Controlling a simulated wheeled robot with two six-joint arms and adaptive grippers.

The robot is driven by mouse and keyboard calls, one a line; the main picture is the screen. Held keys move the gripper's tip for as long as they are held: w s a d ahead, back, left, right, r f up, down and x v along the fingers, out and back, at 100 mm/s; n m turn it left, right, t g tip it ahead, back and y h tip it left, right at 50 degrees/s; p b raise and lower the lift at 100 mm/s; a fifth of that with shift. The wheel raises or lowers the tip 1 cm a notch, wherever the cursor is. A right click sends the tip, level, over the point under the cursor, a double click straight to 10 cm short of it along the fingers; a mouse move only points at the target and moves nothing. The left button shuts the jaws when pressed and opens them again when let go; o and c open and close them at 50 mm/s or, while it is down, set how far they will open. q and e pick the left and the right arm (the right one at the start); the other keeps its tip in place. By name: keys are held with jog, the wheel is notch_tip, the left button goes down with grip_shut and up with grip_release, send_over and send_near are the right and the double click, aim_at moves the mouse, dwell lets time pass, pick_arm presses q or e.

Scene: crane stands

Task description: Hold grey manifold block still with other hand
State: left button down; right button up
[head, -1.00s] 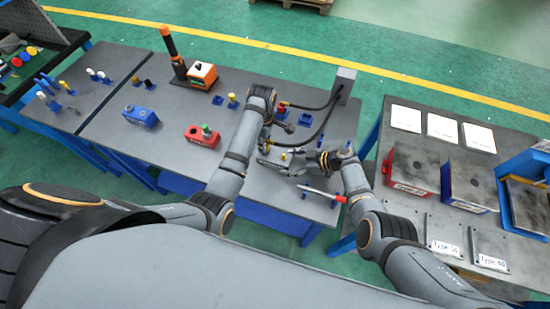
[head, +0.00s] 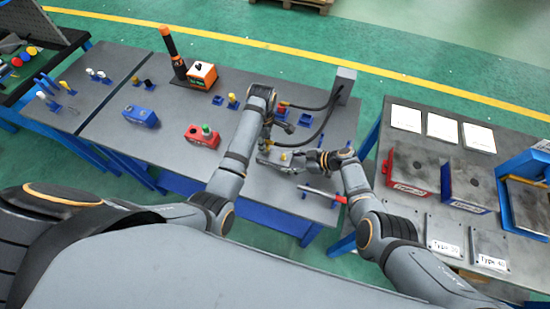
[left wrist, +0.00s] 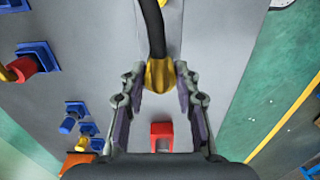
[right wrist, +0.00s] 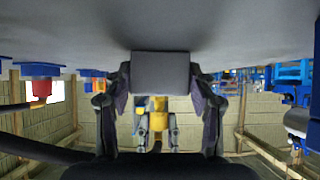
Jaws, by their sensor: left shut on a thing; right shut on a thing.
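The grey manifold block (right wrist: 161,72) shows as a plain grey block in the right wrist view. My right gripper (right wrist: 161,88) is shut on it, one finger at each side. In the head view my right gripper (head: 318,161) reaches in from the right, low over the table. My left gripper (left wrist: 160,85) is shut on a yellow connector (left wrist: 160,74) with a black cable running from it. In the head view my left gripper (head: 266,145) is just left of the right one. The block is small and partly hidden by the grippers there.
A grey post (head: 344,84) with black cables stands behind my grippers. A red-handled tool (head: 325,195) lies near the right edge. Red (head: 202,136) and blue (head: 140,117) boxes stand to the left. The table between those boxes and its front edge is clear.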

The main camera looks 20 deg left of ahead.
pick_arm(q)
jog(key=shift+r, duration=0.15)
dwell(0.7)
jog(key=shift+r, duration=2.35)
pick_arm(e)
jog(key=o, duration=1.5)
jog(key=shift+d, duration=0.1)
jog(key=v, duration=1.2)
pick_arm(q)
notch_tip(320, 180, up, 4)
jog(key=p, duration=0.6)
jog(key=shift+r, duration=0.1)
pick_arm(e)
notch_tip(320, 180, up, 6)
jog(key=shift+f, duration=0.2)
